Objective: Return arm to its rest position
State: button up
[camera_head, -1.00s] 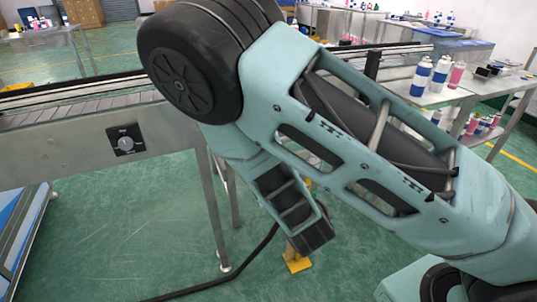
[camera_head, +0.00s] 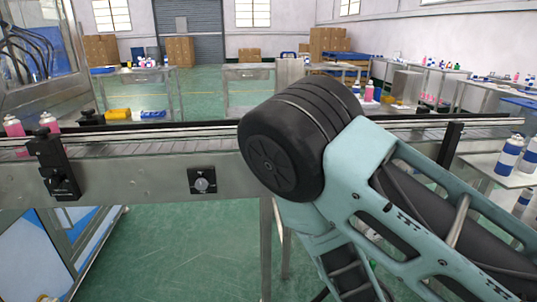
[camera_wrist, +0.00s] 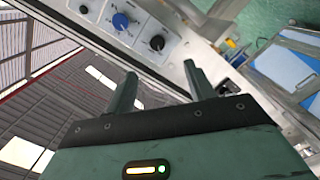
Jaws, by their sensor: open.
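My gripper (camera_wrist: 158,90) shows in the wrist view with its two dark fingers spread apart and nothing between them. Beyond the fingers is a metal control panel with a blue knob (camera_wrist: 121,21) and black knobs. In the head view my folded teal arm with its black joint fills the lower right, in front of the conveyor (camera_head: 120,175). My gripper itself is not visible in the head view.
The conveyor runs across the picture, with pink bottles (camera_head: 14,127) at its left end. A glass-walled machine (camera_head: 38,50) stands at left. Side tables at right hold blue-and-white cans (camera_head: 508,155). Cardboard boxes (camera_head: 179,52) stand far back. Green floor below the conveyor is clear.

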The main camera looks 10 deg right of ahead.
jog(key=s+a+r+m+g+y+p, duration=0.3)
jog(key=s+a+r+m+g+p, duration=0.15)
jog(key=s+a+g, duration=0.55)
jog(key=s+d+r+n+g+h+p, duration=0.1)
jog(key=s+d+r+n+g+h, duration=0.1)
jog(key=s+r+g, duration=0.5)
jog(key=s+d+r, duration=0.1)
jog(key=s+r, duration=0.4)
jog(key=s, duration=0.3)
jog(key=shift+d+r, duration=0.35)
jog(key=shift+d, duration=0.05)
